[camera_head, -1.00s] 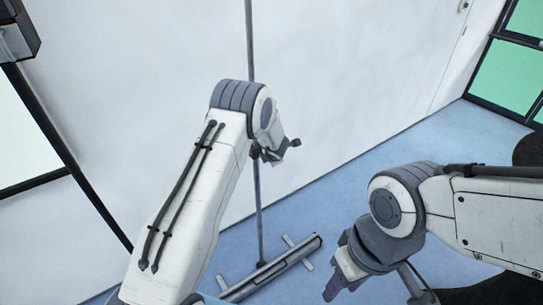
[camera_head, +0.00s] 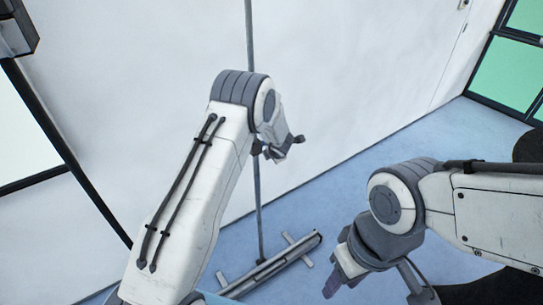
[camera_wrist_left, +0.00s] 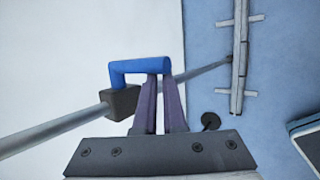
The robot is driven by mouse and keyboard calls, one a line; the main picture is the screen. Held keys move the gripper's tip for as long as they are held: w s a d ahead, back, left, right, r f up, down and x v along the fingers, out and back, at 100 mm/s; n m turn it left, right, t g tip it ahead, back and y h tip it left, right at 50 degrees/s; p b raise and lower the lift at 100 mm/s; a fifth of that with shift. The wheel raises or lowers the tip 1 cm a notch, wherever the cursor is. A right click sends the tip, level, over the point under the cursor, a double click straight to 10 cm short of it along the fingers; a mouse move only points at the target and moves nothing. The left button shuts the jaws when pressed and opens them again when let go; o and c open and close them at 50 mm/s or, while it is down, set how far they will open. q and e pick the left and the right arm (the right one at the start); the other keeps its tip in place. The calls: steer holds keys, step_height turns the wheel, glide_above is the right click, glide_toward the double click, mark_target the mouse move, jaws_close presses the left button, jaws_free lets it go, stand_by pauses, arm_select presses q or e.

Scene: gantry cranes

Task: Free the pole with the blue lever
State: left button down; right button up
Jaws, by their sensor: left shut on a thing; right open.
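The grey pole (camera_head: 249,40) stands upright in the head view, partly hidden behind my left arm. In the left wrist view the pole (camera_wrist_left: 50,133) runs slantwise through a dark block (camera_wrist_left: 122,102). The blue lever (camera_wrist_left: 125,68) is an L-shaped bar rising from that block. My left gripper (camera_wrist_left: 160,82) has its purple fingers shut on the long part of the blue lever. My right gripper (camera_head: 334,284) is open and apart from the pole, low in the head view.
A grey floor rail (camera_head: 275,268) with short cross bars lies at the pole's foot; it also shows in the left wrist view (camera_wrist_left: 238,60). A white wall (camera_head: 350,70) stands behind.

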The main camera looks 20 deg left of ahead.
arm_select(q)
steer(key=shift+d, duration=0.25)
step_height(320, 180, up, 10)
steer(key=s+a+p, duration=0.1)
steer(key=s+p, duration=0.1)
steer(key=p, duration=0.4)
steer(key=shift+s+a+f, duration=0.25)
steer(key=shift+s+a, duration=0.1)
steer(key=shift+a, duration=0.05)
